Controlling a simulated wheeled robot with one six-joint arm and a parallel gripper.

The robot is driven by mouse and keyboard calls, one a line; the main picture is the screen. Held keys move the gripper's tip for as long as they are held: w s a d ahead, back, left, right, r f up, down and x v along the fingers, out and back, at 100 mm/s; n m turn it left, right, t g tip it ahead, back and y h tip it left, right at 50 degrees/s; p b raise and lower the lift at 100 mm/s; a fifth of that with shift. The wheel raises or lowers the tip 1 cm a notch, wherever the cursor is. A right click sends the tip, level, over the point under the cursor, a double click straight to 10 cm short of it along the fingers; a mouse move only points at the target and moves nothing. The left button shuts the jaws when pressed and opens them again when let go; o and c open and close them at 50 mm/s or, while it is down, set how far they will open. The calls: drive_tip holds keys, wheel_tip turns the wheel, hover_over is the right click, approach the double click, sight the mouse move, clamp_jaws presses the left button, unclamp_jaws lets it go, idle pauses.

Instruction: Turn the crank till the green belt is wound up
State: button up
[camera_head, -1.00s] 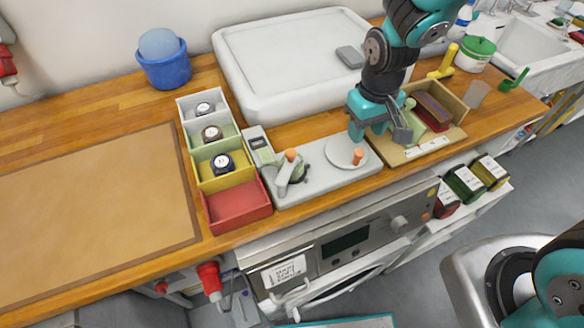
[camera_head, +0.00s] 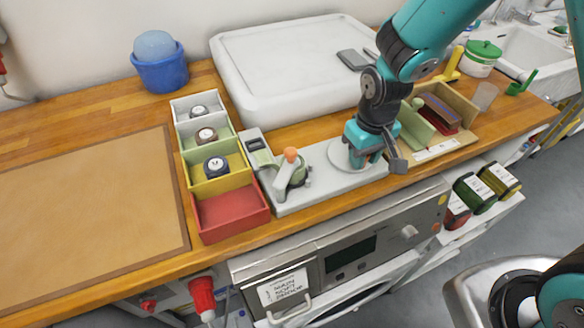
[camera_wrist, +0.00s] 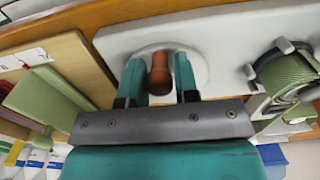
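The crank is a pale round disc (camera_head: 340,153) on a grey base plate (camera_head: 319,188). Its orange-brown knob (camera_wrist: 160,73) stands up from the disc in the wrist view; the head view hides it behind my gripper (camera_head: 364,158). In the wrist view, my gripper (camera_wrist: 160,66) has one finger on each side of the knob, with a narrow gap visible on both sides. The green belt (camera_wrist: 288,75) is coiled on a pronged spool at the right of the wrist view, with a strand running off it. A grey lever with an orange knob (camera_head: 290,154) stands by the spool.
A divided tray with watch-like rolls (camera_head: 217,166) and an empty red compartment (camera_head: 232,212) lies left of the plate. A wooden box (camera_head: 465,103) holding a light green block is close on the right. A large white tray (camera_head: 285,68) lies behind.

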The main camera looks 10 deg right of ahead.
drive_tip(key=shift+c, duration=0.9)
